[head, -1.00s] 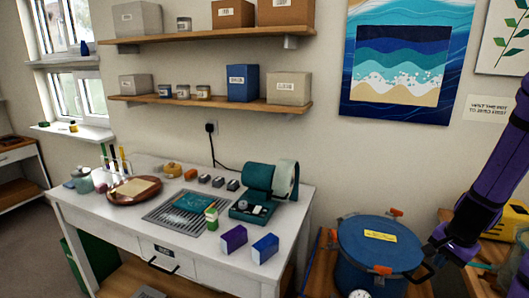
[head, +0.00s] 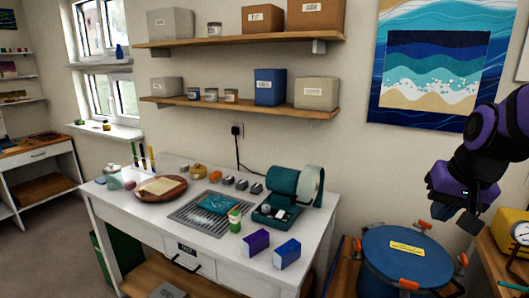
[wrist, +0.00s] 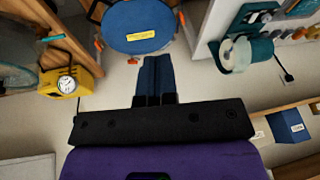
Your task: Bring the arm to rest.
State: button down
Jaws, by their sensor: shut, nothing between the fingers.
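My gripper (head: 443,212) is at the right of the head view, on my raised purple and black arm. It hangs above and to the right of the blue lidded pot (head: 400,258), apart from it. In the wrist view its two dark fingers (wrist: 155,60) lie together with nothing between them. The pot's round blue lid (wrist: 138,22), with a yellow label and orange clamps, shows beyond the fingertips.
A white table (head: 150,225) holds a teal tape dispenser (head: 285,195), a drying rack, a brown tray and small boxes. A yellow machine with a gauge (head: 515,235) stands right of the pot. Two wall shelves (head: 240,108) are above the table. Open air surrounds my gripper.

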jog(key=s+a+r+n+t, duration=0.1)
jog(key=s+a+r+n, duration=0.3)
jog(key=s, duration=0.6)
notch_tip(320, 180, up, 4)
jog(key=shift+a+f+n, duration=0.25)
jog(key=shift+a+n, duration=0.05)
jog(key=shift+a, duration=0.65)
